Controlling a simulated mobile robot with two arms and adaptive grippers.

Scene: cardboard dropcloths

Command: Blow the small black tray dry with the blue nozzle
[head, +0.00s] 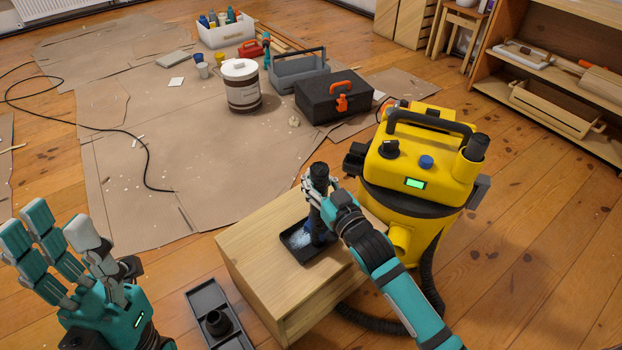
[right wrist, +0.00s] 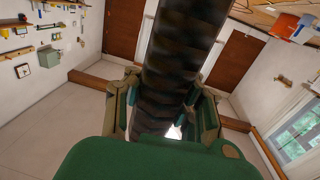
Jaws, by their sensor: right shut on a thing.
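The small black tray (head: 292,253) lies on top of a wooden box. Pale bluish-white speckles show on its floor. My right gripper (head: 318,184) is above the tray, shut on an upright black tube (head: 318,172). The blue nozzle (head: 322,238) shows at the tube's lower end, inside or just over the tray; whether it touches is unclear. In the right wrist view the black ribbed hose (right wrist: 175,65) runs between the fingers of my right gripper (right wrist: 165,105). My left gripper (head: 85,240) is open and empty at the lower left, apart from the box.
The wooden box (head: 262,275) stands beside a yellow vacuum (head: 412,165) with a lit green display. A dark floor tray (head: 205,300) with a black fitting lies left of the box. A black toolbox (head: 325,98) and white bucket (head: 241,85) stand behind on cardboard.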

